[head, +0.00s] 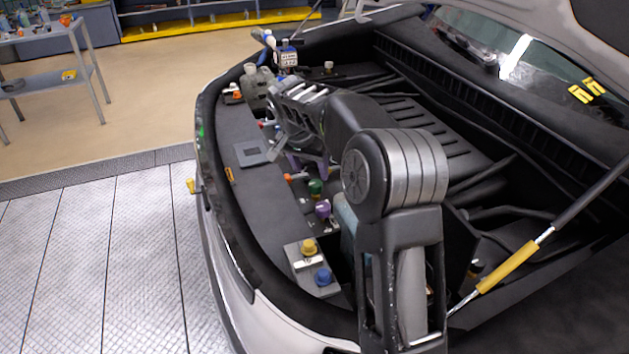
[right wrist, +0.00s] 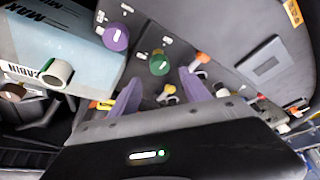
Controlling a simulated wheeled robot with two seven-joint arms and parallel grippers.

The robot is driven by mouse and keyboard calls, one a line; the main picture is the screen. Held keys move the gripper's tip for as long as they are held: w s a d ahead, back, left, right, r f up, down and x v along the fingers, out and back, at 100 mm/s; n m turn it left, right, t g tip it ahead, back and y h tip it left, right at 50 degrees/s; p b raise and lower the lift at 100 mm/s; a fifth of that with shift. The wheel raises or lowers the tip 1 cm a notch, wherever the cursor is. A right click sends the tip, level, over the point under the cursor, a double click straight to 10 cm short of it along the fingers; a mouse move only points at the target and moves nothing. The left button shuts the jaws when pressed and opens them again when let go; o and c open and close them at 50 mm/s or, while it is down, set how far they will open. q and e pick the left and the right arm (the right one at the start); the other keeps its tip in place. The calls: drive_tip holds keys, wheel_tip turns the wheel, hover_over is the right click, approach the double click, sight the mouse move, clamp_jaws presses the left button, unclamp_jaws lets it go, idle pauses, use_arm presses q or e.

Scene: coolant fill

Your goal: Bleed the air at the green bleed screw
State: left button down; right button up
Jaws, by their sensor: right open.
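The green bleed screw (head: 315,187) is a round green knob on the engine bay's front panel, and it also shows in the right wrist view (right wrist: 159,65). My right gripper (head: 307,170) is open above the panel, just behind the green screw in the head view. Its purple fingers also show in the right wrist view (right wrist: 160,78). There the green screw appears between and a little beyond the fingertips, with nothing visible between the jaws. Whether a finger touches the screw cannot be told. My left gripper is not in view.
A purple knob (head: 322,208) stands beside the green screw. An orange-topped part (right wrist: 202,58) is near the right finger. A yellow knob (head: 309,246) and a blue knob (head: 323,277) are nearer the front. A blue-grey tank (right wrist: 75,50) is close by. A strut (head: 520,262) crosses the right.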

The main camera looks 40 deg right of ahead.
sight(315, 183)
drive_tip(key=x, duration=0.6)
drive_tip(key=shift+d+f+p, duration=0.1)
drive_tip(key=shift+f+p, duration=0.1)
drive_tip(key=shift+p, duration=0.1)
clamp_jaws()
